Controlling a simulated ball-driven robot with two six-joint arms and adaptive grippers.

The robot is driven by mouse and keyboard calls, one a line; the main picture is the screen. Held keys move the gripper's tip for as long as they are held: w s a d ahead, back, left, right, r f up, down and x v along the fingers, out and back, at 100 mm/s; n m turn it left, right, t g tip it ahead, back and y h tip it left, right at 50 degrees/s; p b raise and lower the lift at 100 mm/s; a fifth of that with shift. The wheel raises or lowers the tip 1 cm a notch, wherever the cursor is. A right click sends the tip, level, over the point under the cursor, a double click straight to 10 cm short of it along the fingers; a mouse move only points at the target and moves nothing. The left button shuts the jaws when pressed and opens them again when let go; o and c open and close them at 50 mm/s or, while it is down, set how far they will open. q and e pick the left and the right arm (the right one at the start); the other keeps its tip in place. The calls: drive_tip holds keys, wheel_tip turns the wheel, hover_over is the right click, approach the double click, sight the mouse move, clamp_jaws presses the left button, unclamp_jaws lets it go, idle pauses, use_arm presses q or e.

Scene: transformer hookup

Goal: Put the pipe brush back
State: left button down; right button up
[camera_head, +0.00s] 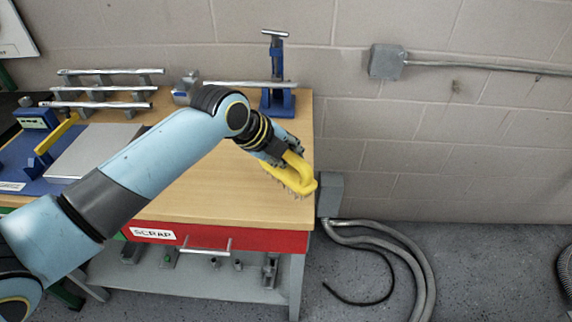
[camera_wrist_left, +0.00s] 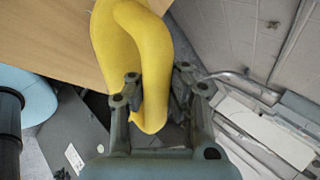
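The pipe brush (camera_head: 300,172) has a yellow looped handle and bristles on its underside. It shows near the front right corner of the wooden workbench in the head view. My left gripper (camera_head: 284,156) is at its handle, over the bench top. In the left wrist view the yellow handle of the brush (camera_wrist_left: 132,45) runs down between the fingers of my left gripper (camera_wrist_left: 155,95), which are closed around it. The bristles are hidden in the wrist view. I cannot tell whether the bristles touch the bench. My right gripper is in neither view.
The wooden bench top (camera_head: 200,185) is mostly clear. A blue stand (camera_head: 277,85) is at its back right. Metal pipes on a rack (camera_head: 105,88) are at the back left. A red drawer labelled SCRAP (camera_head: 220,236) is in front. Grey hoses (camera_head: 400,265) lie on the floor at right.

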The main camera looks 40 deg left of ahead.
use_arm(q)
drive_tip(key=shift+w+a+f, duration=0.6)
drive_tip(key=shift+a+f, duration=0.05)
drive_tip(key=shift+a, duration=0.25)
wheel_tip(320, 180, down, 4)
drive_tip(key=shift+w+f+p, duration=0.1)
drive_tip(key=shift+p, duration=0.25)
drive_tip(key=c, duration=1.4)
unclamp_jaws()
